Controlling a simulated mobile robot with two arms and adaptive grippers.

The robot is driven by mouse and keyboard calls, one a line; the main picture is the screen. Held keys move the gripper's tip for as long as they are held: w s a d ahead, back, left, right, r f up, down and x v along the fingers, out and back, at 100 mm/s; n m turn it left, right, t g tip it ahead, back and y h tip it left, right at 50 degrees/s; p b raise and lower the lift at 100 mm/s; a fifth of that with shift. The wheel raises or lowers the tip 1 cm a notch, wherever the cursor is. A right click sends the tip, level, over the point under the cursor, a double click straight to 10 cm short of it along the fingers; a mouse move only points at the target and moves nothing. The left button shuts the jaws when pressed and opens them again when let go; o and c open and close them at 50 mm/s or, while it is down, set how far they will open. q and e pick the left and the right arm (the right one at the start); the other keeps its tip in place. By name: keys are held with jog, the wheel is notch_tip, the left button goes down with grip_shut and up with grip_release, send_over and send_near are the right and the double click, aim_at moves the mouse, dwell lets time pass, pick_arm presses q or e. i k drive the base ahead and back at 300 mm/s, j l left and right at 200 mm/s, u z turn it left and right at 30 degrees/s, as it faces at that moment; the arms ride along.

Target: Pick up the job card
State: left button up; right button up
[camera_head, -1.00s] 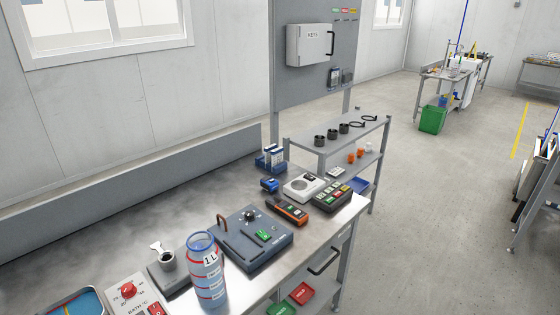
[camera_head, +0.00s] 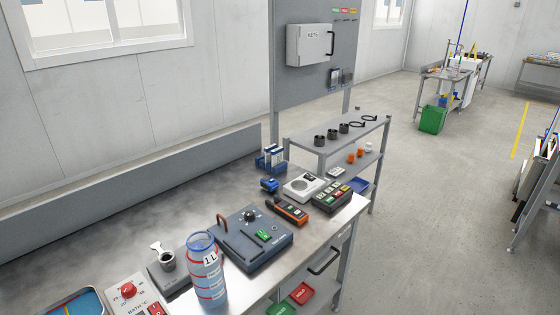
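I cannot make out a job card for certain in the head view. Small cards or papers show in the dark holder (camera_head: 341,77) on the grey panel under the KEYS box (camera_head: 310,45), but they are too small to read. Neither of my grippers is in view.
A steel bench (camera_head: 100,240) carries a blue 1 L bottle (camera_head: 207,272), a grey test box (camera_head: 252,238), an orange-black meter (camera_head: 290,212), a white device (camera_head: 303,186) and a button box (camera_head: 331,197). A shelf rack (camera_head: 350,133) stands behind. Floor at right (camera_head: 440,210) is clear.

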aim_at(276, 154)
jog(key=i+l+z, duration=0.6)
jog(key=i+l, duration=0.15)
jog(key=i+l+z, duration=0.55)
jog(key=i, duration=0.3)
jog(key=i+z, duration=0.3)
jog(key=i, duration=0.15)
jog(key=i+u, duration=0.35)
jog(key=i+l+u, duration=0.2)
jog(key=i+u, duration=0.35)
jog(key=u, duration=0.25)
jog(key=i+l+u, duration=0.1)
jog(key=u, duration=0.3)
jog(key=i+l+u, duration=0.15)
jog(key=u, duration=0.3)
jog(key=i+l+u, duration=0.2)
jog(key=u, duration=0.2)
jog(key=l+u, duration=0.2)
jog(key=u, duration=0.2)
jog(key=i+l, duration=0.05)
